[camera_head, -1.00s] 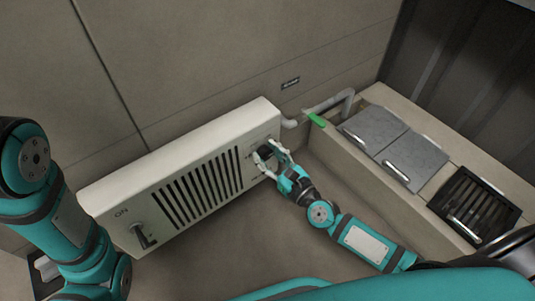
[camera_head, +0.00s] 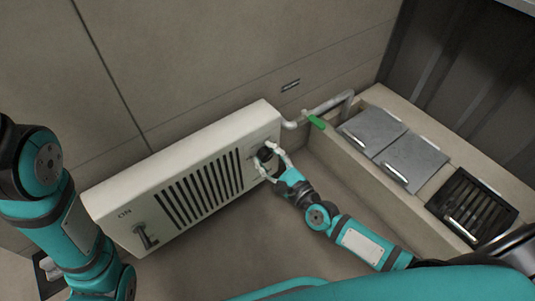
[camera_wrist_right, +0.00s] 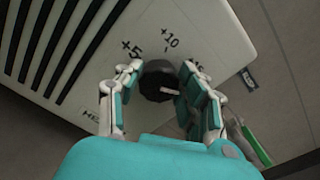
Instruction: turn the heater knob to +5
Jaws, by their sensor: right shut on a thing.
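The white heater (camera_head: 130,190) stands against the wall. Its dark round knob (camera_wrist_right: 158,80) is at its right end, with printed marks +5, +10 and a partly covered one around it. The knob also shows small in the head view (camera_head: 265,154). My right gripper (camera_wrist_right: 160,82) is shut on the knob, one finger on each side; it also shows in the head view (camera_head: 270,160). A pale pointer line on the knob lies toward the lower right in the wrist view, away from the +5.
An ON lever (camera_head: 145,235) sits at the heater's left end, beyond the dark vent slats (camera_head: 200,187). A grey pipe with a green handle (camera_head: 317,121) is right of the heater. Grey lidded boxes (camera_head: 413,160) and a black grate (camera_head: 472,206) line the right ledge.

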